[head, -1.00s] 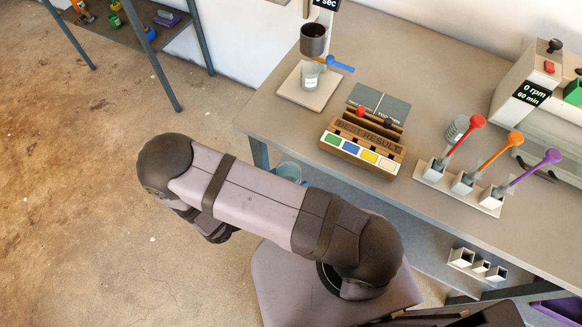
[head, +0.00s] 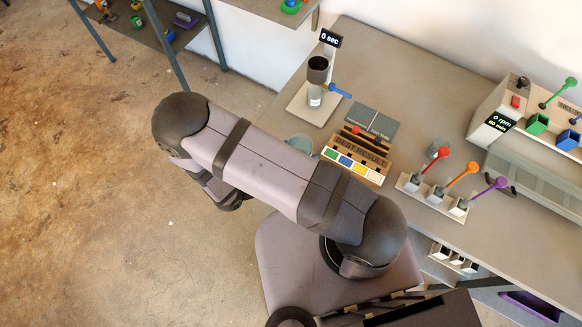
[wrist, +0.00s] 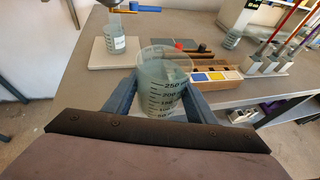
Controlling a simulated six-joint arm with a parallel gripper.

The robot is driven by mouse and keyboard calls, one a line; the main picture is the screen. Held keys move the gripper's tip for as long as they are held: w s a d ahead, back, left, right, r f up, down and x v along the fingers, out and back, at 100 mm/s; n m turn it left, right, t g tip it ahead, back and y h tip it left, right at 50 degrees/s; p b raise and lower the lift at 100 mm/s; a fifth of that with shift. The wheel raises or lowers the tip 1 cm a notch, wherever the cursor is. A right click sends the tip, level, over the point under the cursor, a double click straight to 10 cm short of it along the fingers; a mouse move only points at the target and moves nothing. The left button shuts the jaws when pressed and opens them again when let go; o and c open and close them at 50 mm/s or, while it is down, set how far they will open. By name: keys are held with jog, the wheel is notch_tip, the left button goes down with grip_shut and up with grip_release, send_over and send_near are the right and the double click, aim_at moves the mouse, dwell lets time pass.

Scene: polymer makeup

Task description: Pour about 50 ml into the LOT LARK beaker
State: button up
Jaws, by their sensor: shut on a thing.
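My gripper (wrist: 160,98) is shut on a clear graduated beaker (wrist: 163,72), which looks roughly upright, with dark volume marks up to 250. Its liquid level is hard to make out. A small beaker with a white label (head: 315,97) stands on a pale base under a dark cup with a blue-handled valve. It also shows in the wrist view (wrist: 116,40), ahead and left of the held beaker. Its label is too small to read.
A wooden rack (head: 358,160) with coloured tiles stands right of the held beaker. Another clear beaker (head: 438,148) stands behind a holder with red, orange and purple scoops (head: 435,198). A machine reading 0 rpm (head: 500,122) is farther right.

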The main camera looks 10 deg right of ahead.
jog(key=w+d+r+n+t+y+p, duration=0.1)
jog(key=w+r+p, duration=0.2)
jog(key=r, duration=0.5)
jog(key=w+d+r+n+t+p, duration=0.1)
jog(key=w+r+p, duration=0.15)
jog(key=r, duration=0.55)
jog(key=w+d+f+m+g+h+b, duration=0.1)
jog(key=w+d+f+m+g+b, duration=0.15)
jog(key=d, duration=0.45)
jog(key=w+d+f+m+g+h+b, duration=0.1)
jog(key=w+d+m+g+b, duration=0.1)
jog(key=d+m+g, duration=0.3)
jog(key=w+d+f+m+g+h+b, duration=0.1)
jog(key=w+d+f+g+b, duration=0.1)
jog(key=d, duration=0.6)
jog(key=s+d+f+m+g+y+b, duration=0.1)
jog(key=s+d+m+g+b, duration=0.3)
jog(key=d, duration=0.6)
jog(key=s+d+f+m+g+y+b, duration=0.1)
jog(key=s+d+m+g+y+b, duration=0.3)
jog(key=d, duration=0.6)
jog(key=shift+s+d+f+m+g+y+b, duration=0.35)
jog(key=shift+s+m+g+b, duration=0.25)
jog(key=shift+m+g, duration=0.55)
